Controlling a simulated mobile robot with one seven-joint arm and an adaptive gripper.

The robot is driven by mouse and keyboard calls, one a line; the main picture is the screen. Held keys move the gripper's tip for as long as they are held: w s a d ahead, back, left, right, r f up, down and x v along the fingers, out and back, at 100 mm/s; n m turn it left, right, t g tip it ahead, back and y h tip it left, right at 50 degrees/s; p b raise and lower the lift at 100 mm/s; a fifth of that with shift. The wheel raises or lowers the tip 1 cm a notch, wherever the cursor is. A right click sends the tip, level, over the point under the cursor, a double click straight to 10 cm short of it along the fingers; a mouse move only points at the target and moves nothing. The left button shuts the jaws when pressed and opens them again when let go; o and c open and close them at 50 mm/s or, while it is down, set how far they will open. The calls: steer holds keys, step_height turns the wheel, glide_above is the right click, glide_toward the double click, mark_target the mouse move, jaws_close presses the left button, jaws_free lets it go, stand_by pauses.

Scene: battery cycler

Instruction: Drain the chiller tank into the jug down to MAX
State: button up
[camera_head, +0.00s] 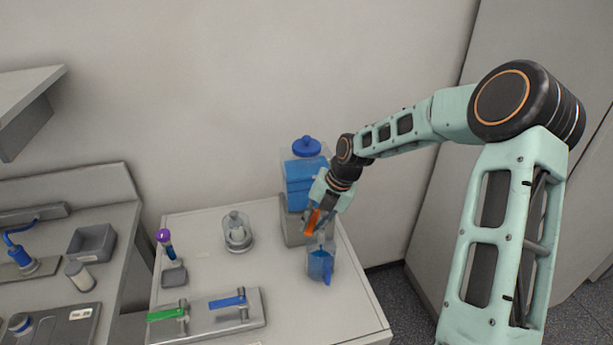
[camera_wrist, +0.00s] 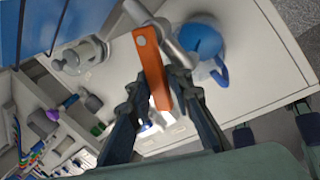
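The chiller tank (camera_head: 301,184) is a clear box of blue liquid with a blue lid, on a grey base at the cabinet's back right. Its blue side with dark lines also fills the upper left of the wrist view (camera_wrist: 62,22). An orange valve lever (camera_wrist: 151,66) sits on a metal tap (camera_wrist: 172,42). My gripper (camera_wrist: 160,82) has a finger on each side of the lever and appears shut on it. The jug (camera_head: 321,263) stands upright below the tap and holds blue liquid; it also shows in the wrist view (camera_wrist: 201,40). The MAX mark is unreadable here.
A clear lidded jar (camera_head: 237,232) stands left of the tank. A purple-topped item (camera_head: 165,240) and a plate with green and blue levers (camera_head: 225,306) are further left and in front. The cabinet top (camera_head: 365,310) is clear right of the jug.

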steer(key=shift+w+a+f+m+t+b, duration=0.15)
steer(key=shift+w+a+m+t+b, duration=0.2)
steer(key=shift+m+b, duration=0.55)
steer(key=shift+a+m+h, duration=0.3)
steer(key=shift+a+m, duration=0.05)
steer(key=shift+m, duration=0.45)
steer(key=shift+w+a+m+t+b, duration=0.1)
steer(key=shift+a+m+t+b, duration=0.05)
steer(key=shift+m+t+b, duration=0.2)
stand_by(1.9)
steer(key=m+b, duration=0.2)
steer(key=shift+w+a+h+b, duration=0.3)
steer(key=shift+w+a, duration=0.05)
steer(key=shift+w, duration=0.05)
steer(key=shift+m, duration=0.25)
stand_by(2.3)
